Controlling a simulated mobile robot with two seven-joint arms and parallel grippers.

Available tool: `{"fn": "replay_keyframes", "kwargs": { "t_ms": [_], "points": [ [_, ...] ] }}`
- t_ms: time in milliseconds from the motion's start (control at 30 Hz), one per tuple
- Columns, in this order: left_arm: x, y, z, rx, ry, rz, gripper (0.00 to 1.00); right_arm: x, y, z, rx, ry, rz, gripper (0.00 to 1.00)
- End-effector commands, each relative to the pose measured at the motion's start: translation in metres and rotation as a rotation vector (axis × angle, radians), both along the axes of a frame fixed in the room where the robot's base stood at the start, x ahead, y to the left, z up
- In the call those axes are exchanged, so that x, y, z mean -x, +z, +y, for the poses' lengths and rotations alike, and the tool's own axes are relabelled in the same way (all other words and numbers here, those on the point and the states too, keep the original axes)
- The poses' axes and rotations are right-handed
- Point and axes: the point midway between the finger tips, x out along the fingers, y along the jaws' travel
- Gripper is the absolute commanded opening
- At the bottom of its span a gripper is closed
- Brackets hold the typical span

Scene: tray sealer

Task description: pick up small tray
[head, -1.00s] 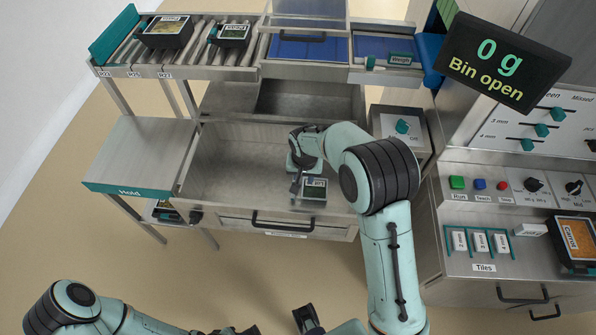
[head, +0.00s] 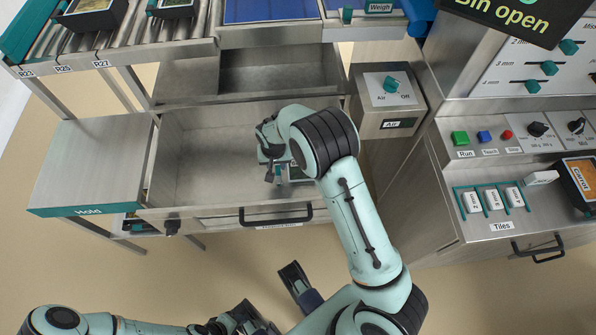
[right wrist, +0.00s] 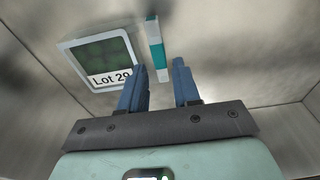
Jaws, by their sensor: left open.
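The small tray, with a dark green window and a "Lot 29" label, lies in the open metal bin drawer (head: 200,170). In the right wrist view the tray (right wrist: 98,52) is ahead and left of my right gripper (right wrist: 160,80), whose two blue fingers are apart. A teal and white strip (right wrist: 156,45) lies beside the tray, just beyond the fingertips. In the head view my right gripper (head: 272,170) is down in the drawer, and the tray (head: 297,174) is mostly hidden by the arm. My left gripper (head: 268,295) is open and empty at the bottom, below the drawer front.
The drawer's front wall has a black handle (head: 276,215). A roller conveyor with dark trays (head: 95,12) runs at the upper left, above a steel "Hold" shelf (head: 90,165). An air switch box (head: 390,95) and a control cabinet (head: 500,200) stand right.

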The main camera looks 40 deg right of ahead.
Motion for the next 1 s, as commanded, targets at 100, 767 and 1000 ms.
{"fn": "replay_keyframes", "kwargs": {
  "t_ms": [100, 767, 1000],
  "points": [
    [0.000, -0.001, 0.000, 0.000, 0.000, -0.001, 0.43, -0.001, -0.006, -0.001, 0.000, -0.001, 0.001, 0.32],
    [-0.004, -0.009, 0.000, -0.002, 0.002, -0.014, 0.43, -0.006, -0.052, -0.007, 0.000, 0.000, 0.000, 0.09],
    [-0.004, -0.009, 0.000, -0.002, 0.003, -0.014, 0.43, -0.006, -0.052, -0.007, 0.000, 0.000, 0.000, 0.00]
  ]
}}
